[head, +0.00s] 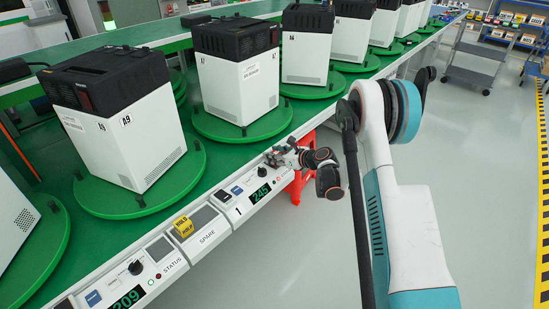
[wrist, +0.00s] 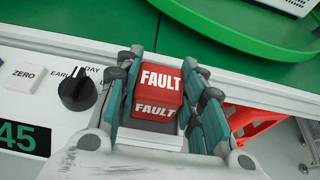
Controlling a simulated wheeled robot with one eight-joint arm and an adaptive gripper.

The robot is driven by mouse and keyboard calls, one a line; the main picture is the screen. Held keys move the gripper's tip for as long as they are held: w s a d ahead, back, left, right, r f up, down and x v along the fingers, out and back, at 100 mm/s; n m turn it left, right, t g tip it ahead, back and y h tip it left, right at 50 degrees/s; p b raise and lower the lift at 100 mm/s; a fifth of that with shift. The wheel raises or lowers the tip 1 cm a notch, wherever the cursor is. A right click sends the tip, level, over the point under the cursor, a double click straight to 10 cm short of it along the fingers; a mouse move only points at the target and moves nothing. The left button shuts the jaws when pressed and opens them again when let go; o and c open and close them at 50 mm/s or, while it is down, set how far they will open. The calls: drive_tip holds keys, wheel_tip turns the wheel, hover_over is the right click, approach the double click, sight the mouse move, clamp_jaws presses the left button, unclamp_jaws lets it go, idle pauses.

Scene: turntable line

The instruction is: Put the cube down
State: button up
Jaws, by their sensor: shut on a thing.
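A red cube marked FAULT in white (wrist: 158,85) is between the fingers of my gripper (wrist: 162,74) in the wrist view. The fingers are shut on its left and right sides, and two lettered faces show. In the head view my gripper (head: 280,157) is low over the console edge, just right of the lit 245 display (head: 260,194). The cube cannot be made out there. Its underside is hidden, so I cannot tell whether it touches the console.
A yellow HOLD cube (head: 183,227) stands at the SPARE panel. A black knob (wrist: 77,90) and a white ZERO button (wrist: 22,75) are left of my gripper. Black-topped white machines stand on green turntables (head: 243,128) behind. A red stool (head: 301,182) is below the edge.

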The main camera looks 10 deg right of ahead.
drive_tip(key=shift+r, duration=0.1)
drive_tip(key=o, duration=1.1)
drive_tip(key=shift+c, duration=0.2)
drive_tip(key=shift+s, duration=0.1)
drive_tip(key=p+v, duration=0.3)
drive_tip(key=v, duration=0.9)
drive_tip(key=shift+p, duration=0.3)
